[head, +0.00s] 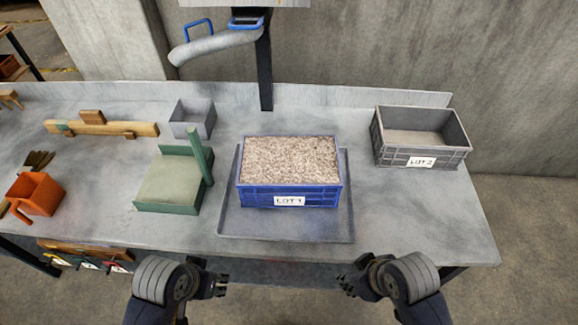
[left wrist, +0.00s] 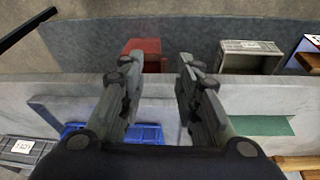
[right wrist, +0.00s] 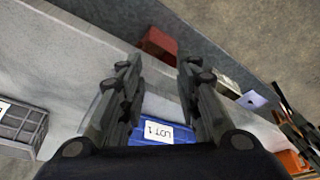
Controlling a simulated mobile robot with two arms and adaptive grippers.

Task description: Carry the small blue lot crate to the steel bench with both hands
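The small blue crate (head: 262,197), labelled LOT 1 and full of pale grain, stands upright on a shallow grey tray (head: 230,225) on the steel bench (head: 415,215). It also shows partly in the left wrist view (left wrist: 142,133) and the right wrist view (right wrist: 150,133). My left gripper (head: 224,285) is open and empty, in front of the bench edge, left of the crate and apart from it. My right gripper (head: 344,283) is open and empty, in front of the edge near the crate's right side, also apart from it.
An empty grey crate (head: 391,155) labelled LOT 2 stands at the right. Left of the tray are a green stand with a post (head: 167,206), a small grey bin (head: 191,120), a wooden piece (head: 100,128) and an orange container (head: 38,193). A dark post (head: 265,75) rises behind.

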